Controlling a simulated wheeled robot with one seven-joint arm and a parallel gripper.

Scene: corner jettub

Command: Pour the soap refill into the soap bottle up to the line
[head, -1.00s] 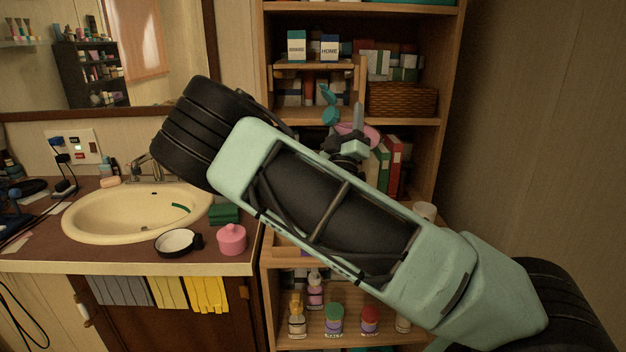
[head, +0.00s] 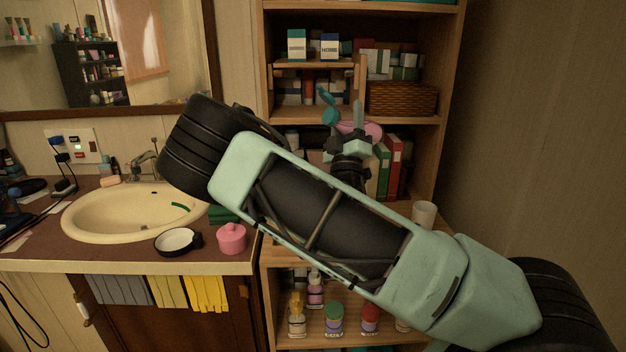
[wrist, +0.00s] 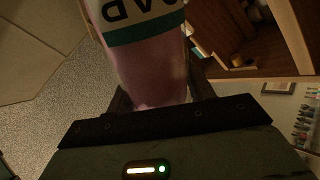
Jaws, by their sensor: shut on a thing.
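My gripper (head: 348,132) is shut on a pink container (head: 373,131), raised in front of the shelf unit. In the wrist view, the container (wrist: 150,68) is smooth and pink, with a white and green label whose upside-down letters end in "OAP". Its top runs out of that picture, so its opening and any liquid are hidden. A teal piece (head: 329,114) shows just left of the gripper in the head view; I cannot tell whether it belongs to the container. I cannot make out a fill line or clearly identify a second soap container.
A wooden shelf unit (head: 448,70) stands behind my arm. A white cup (head: 424,213) stands on its counter, partly behind my arm. Small bottles (head: 315,290) fill the low shelf. Left are a sink (head: 85,222), a pink jar (head: 231,238) and a round black-rimmed item (head: 178,242).

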